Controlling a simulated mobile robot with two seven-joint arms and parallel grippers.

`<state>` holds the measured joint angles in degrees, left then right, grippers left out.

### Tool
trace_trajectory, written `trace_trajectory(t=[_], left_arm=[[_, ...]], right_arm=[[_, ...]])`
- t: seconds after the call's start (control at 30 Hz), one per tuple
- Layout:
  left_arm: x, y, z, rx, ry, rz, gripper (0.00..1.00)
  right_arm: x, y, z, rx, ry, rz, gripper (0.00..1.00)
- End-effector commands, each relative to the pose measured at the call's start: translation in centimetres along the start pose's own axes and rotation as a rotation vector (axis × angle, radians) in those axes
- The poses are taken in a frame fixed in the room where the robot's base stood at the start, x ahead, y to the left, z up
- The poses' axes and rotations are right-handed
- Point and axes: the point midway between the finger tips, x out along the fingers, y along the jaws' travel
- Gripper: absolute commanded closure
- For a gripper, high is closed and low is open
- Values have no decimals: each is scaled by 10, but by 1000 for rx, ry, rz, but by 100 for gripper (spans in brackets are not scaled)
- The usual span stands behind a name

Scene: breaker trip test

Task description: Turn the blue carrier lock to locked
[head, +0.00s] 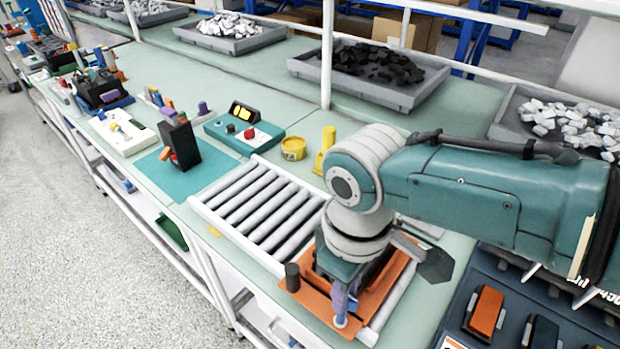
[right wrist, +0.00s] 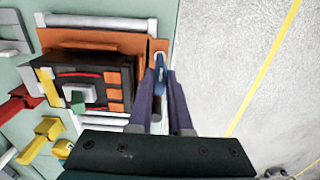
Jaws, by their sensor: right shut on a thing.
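The orange carrier (head: 318,318) lies on the front end of the roller conveyor and also shows in the right wrist view (right wrist: 100,43). A black breaker unit (right wrist: 88,65) with orange parts sits on it. The blue carrier lock (right wrist: 161,76) is at the carrier's right side in the right wrist view, on a small orange plate. My right gripper (head: 340,312) reaches down at the carrier's edge. Its two fingers (right wrist: 161,92) are shut on the blue lock from both sides. They hide much of it, so its exact angle is hard to tell. My left gripper is not in view.
The roller conveyor (head: 262,205) runs away to the left. A yellow pot (head: 293,149) and a teal control box (head: 243,134) stand behind it. A dark tray with orange and black breakers (head: 487,310) is at the right. Open floor (right wrist: 240,60) lies beyond the bench edge.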

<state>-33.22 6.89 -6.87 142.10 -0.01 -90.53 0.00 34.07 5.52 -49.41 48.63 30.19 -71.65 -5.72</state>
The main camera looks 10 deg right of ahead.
Motion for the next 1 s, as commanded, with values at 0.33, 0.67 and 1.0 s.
trace_trajectory(t=[0.33, 0.67, 1.0], left_arm=[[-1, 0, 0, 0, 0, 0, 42], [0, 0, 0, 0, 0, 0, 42], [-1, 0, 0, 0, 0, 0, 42]], right_arm=[[-1, -1, -2, 15, 5, -2, 100], [-1, 0, -2, 14, 5, -1, 61], [-2, 0, -1, 13, 3, -1, 52]])
